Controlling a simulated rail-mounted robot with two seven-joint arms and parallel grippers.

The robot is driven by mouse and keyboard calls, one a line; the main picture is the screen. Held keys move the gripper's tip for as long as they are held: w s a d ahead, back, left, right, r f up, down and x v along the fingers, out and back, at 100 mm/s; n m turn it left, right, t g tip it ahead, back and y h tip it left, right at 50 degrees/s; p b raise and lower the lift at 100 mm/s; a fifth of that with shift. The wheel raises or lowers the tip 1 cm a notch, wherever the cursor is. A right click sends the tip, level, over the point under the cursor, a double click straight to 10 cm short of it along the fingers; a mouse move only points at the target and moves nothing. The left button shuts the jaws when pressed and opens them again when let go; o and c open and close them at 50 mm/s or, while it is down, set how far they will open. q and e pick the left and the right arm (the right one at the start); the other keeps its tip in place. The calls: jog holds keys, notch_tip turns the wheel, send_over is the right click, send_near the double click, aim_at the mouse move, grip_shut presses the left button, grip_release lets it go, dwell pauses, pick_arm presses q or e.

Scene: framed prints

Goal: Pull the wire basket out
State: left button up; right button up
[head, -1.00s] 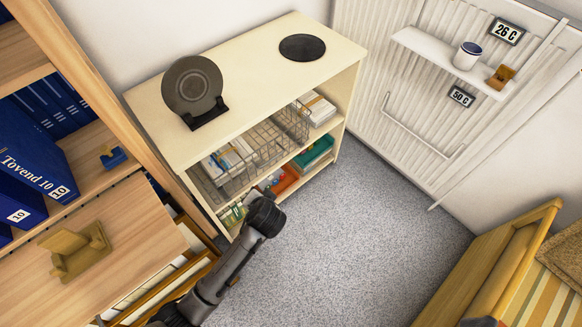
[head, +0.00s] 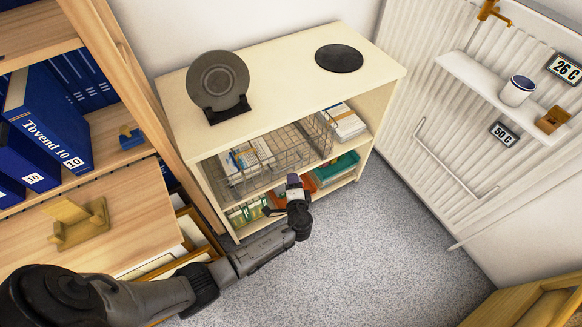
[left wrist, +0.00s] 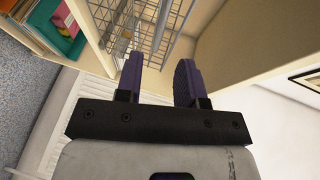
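The wire basket (head: 297,150) is a grey mesh basket on the upper shelf of the cream shelf unit (head: 262,88), with papers or booklets at its left part. My left gripper (head: 283,197) is in front of the unit, below the basket's front in the head view. In the left wrist view, my left gripper (left wrist: 160,68) has its two purple-padded fingers spread, with nothing between them. The basket's wires (left wrist: 133,22) show beyond the fingertips, apart from them as far as I can tell. My right gripper is out of view.
The lower shelf holds a teal tray (head: 338,168). A wooden bookcase is at left, a radiator (head: 440,140) at right. The grey floor (head: 370,250) is clear.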

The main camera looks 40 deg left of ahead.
aim_at(291, 166)
pick_arm(q)
jog(key=b+x, duration=0.2)
jog(key=x, duration=0.6)
grip_shut()
jog(key=shift+w, duration=0.1)
dwell(0.4)
